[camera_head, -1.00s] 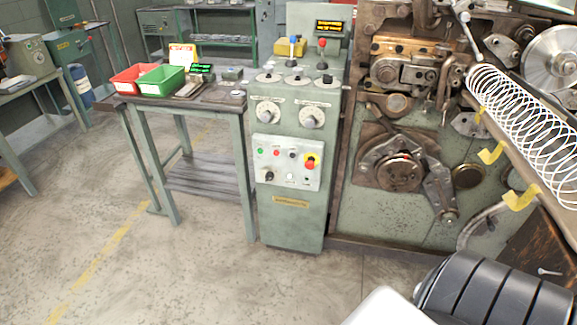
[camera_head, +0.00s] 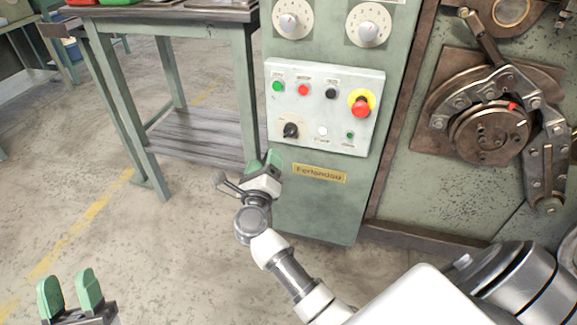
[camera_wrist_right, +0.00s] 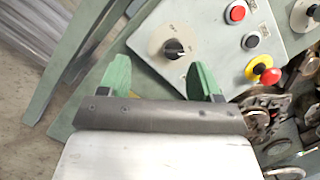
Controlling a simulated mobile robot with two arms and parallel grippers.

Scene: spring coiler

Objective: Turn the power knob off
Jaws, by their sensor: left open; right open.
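The power knob (camera_head: 290,130) is a small black rotary knob at the lower left of the light grey control panel (camera_head: 308,121). My right gripper (camera_head: 264,163) is in front of the cabinet, just below and left of the knob in the head view. In the right wrist view the black knob (camera_wrist_right: 173,48) sits on a pale round plate, beyond and between the green fingertips (camera_wrist_right: 161,75). The fingers are spread and empty, apart from the knob. My left gripper (camera_head: 70,290) is open and empty at the lower left, away from the panel.
The panel also has a red emergency button (camera_head: 361,105) on a yellow ring, a green button (camera_head: 278,87) and a red button (camera_head: 303,90). Two dials are above. A green table (camera_head: 160,15) stands left of the cabinet. Machine linkage (camera_head: 490,130) is at right.

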